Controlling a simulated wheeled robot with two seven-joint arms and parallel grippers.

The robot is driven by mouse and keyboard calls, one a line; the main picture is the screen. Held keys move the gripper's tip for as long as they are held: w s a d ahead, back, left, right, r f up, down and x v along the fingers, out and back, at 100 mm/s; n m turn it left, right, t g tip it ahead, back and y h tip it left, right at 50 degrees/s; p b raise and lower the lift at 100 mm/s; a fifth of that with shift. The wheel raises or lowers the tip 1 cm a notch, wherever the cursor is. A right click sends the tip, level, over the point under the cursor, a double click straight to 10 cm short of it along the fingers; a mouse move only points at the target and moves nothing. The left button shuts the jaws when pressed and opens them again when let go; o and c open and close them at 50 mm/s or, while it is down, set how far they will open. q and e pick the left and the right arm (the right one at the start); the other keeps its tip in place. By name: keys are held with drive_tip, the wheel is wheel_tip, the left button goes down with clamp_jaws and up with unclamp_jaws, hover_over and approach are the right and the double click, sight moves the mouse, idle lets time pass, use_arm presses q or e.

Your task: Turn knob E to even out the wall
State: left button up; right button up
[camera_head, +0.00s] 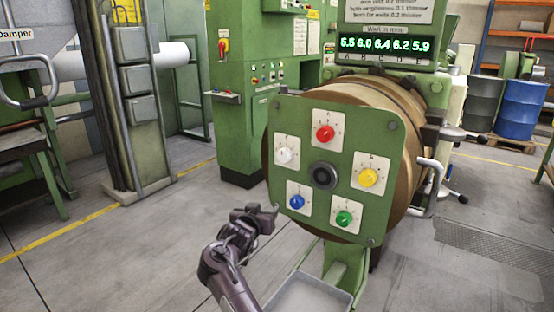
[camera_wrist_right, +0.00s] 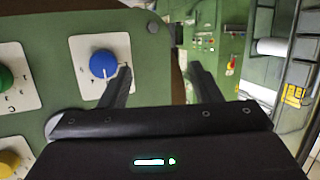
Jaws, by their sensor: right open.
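A green faceplate (camera_head: 330,130) on the extruder head carries several coloured knobs on white dial cards. The red knob (camera_head: 325,133) is at the top, yellow (camera_head: 367,177) at right, green (camera_head: 344,218) lower right, blue (camera_head: 296,202) lower left, white (camera_head: 286,155) at left. The display (camera_head: 387,47) reads 6.5, 6.0, 6.4, 6.2, 5.9 over A to E. My right gripper (camera_head: 270,214) is open and empty, left of the blue knob. In the right wrist view one finger overlaps the blue knob's card (camera_wrist_right: 85,84).
A dark round hub (camera_head: 323,176) sits at the faceplate's centre. A grey tray (camera_head: 310,294) stands below it. A curved handle (camera_head: 430,185) sticks out at the right of the barrel. Green cabinets (camera_head: 238,110) stand behind.

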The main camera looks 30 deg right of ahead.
wheel_tip(320, 180, up, 8)
drive_tip(key=m+g+h, duration=0.2)
drive_tip(key=h, duration=0.2)
drive_tip(key=g+h, duration=0.2)
approach(282, 156)
drive_tip(key=shift+m, duration=0.4)
drive_tip(key=p+x, duration=0.2)
drive_tip(key=x, duration=0.5)
drive_tip(key=shift+a+r, duration=0.1)
drive_tip(key=shift+w+d+p, duration=0.25)
drive_tip(key=shift+d+p, duration=0.05)
drive_tip(key=shift+d, duration=0.2)
drive_tip(key=c, duration=1)
